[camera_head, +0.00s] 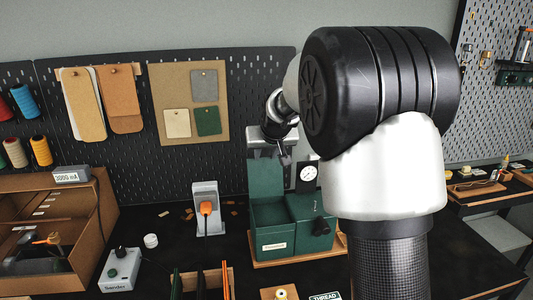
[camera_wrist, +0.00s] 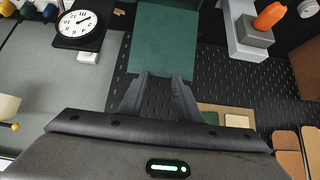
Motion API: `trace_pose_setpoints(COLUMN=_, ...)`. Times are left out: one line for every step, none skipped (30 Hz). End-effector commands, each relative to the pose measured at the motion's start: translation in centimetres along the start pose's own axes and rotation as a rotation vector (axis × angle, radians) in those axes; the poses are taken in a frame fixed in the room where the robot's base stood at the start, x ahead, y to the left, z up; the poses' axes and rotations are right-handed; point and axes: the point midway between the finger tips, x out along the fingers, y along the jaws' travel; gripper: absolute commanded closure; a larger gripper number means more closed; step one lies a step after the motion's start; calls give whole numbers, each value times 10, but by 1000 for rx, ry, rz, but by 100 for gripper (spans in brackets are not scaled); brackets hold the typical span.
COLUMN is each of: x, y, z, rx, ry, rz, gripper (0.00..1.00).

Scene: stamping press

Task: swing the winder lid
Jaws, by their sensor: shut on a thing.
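The winder is a dark green box (camera_head: 275,238) on a wooden base, in the middle of the bench in the head view. Its green lid (camera_head: 267,178) stands raised at the back of the box, roughly upright. In the wrist view a flat green panel, the lid (camera_wrist: 163,40), runs up from between my fingertips. My gripper (camera_wrist: 160,76) is shut on the lid's edge. In the head view my gripper (camera_head: 284,158) is small and partly hidden beside the lid, and my arm covers much of the right side.
A round dial (camera_head: 308,174) stands right of the lid. Left of the winder is a grey stand with an orange part (camera_head: 206,208). A white box (camera_head: 121,268) and a wooden organiser (camera_head: 85,225) are further left. A pegboard (camera_head: 130,165) stands close behind.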

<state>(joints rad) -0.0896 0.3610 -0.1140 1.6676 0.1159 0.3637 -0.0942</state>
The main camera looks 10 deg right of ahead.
Motion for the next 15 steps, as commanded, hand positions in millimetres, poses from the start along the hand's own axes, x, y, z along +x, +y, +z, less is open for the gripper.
trace_pose_setpoints(x=11, y=-2, z=25, rx=-1, ry=-49, rz=-2, gripper=84)
trace_pose_setpoints(x=9, y=-2, z=26, rx=-1, ry=-50, rz=-2, gripper=84)
trace_pose_setpoints(x=6, y=-2, z=28, rx=-1, ry=-50, rz=-2, gripper=90)
trace_pose_setpoints(x=4, y=-2, z=29, rx=-1, ry=-49, rz=-2, gripper=94)
trace_pose_setpoints(x=1, y=-2, z=30, rx=-1, ry=-48, rz=-2, gripper=99)
trace_pose_setpoints(x=-2, y=-2, z=31, rx=-1, ry=-49, rz=-2, gripper=100)
trace_pose_setpoints(x=-5, y=-2, z=31, rx=-1, ry=-48, rz=-2, gripper=100)
trace_pose_setpoints(x=-8, y=-2, z=32, rx=-2, ry=-47, rz=-2, gripper=100)
trace_pose_setpoints(x=-11, y=-2, z=32, rx=-2, ry=-45, rz=-1, gripper=100)
trace_pose_setpoints(x=-14, y=-2, z=32, rx=-2, ry=-43, rz=-1, gripper=100)
trace_pose_setpoints(x=-15, y=-1, z=32, rx=-2, ry=-42, rz=-1, gripper=100)
trace_pose_setpoints(x=-17, y=-1, z=32, rx=-1, ry=-41, rz=-1, gripper=100)
trace_pose_setpoints(x=-18, y=-1, z=32, rx=-1, ry=-40, rz=-1, gripper=100)
trace_pose_setpoints(x=-19, y=-1, z=31, rx=-1, ry=-40, rz=-1, gripper=100)
trace_pose_setpoints(x=-20, y=-1, z=31, rx=-1, ry=-39, rz=-1, gripper=100)
